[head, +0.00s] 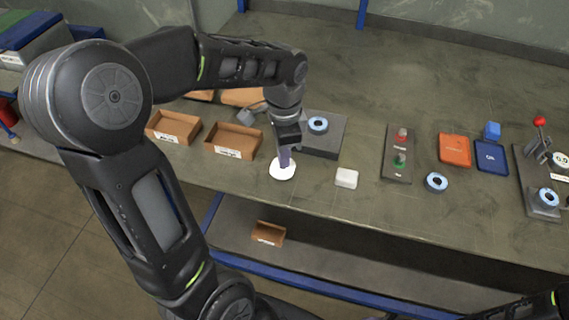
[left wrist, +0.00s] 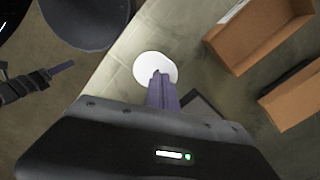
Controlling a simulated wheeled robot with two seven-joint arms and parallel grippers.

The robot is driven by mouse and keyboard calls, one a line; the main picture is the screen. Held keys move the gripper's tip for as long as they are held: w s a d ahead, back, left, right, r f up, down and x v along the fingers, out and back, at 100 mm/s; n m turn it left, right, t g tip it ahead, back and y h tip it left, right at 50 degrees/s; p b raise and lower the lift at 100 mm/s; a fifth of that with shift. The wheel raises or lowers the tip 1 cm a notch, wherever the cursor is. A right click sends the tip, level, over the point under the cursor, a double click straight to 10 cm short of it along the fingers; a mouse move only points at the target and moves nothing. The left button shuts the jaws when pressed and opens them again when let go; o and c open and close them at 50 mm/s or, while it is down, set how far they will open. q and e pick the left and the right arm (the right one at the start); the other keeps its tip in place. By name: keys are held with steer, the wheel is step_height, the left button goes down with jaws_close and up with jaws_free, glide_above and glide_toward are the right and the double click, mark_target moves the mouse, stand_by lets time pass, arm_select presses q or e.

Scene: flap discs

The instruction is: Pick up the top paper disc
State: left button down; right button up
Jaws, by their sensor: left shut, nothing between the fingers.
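A white paper disc (head: 281,171) lies flat near the front edge of the bench. It also shows in the left wrist view (left wrist: 152,67), partly covered by my fingertips. I cannot tell whether it is one disc or a stack. My left gripper (head: 284,163) points down over the disc with its fingers shut together and nothing between them. In the left wrist view its purple fingers (left wrist: 157,78) overlap the disc's lower part; I cannot tell whether they touch it.
Two cardboard trays (head: 233,141) stand left of the disc. A grey block with a blue-ringed disc (head: 318,124) is behind it. Farther right are a button panel (head: 398,165), an orange box (head: 454,149) and a blue box (head: 490,156).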

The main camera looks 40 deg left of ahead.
arm_select(q)
steer(key=shift+r+p, duration=2.5)
steer(key=shift+r, duration=0.55)
steer(key=c, duration=2.1)
jaws_free()
steer(key=shift+c, duration=0.2)
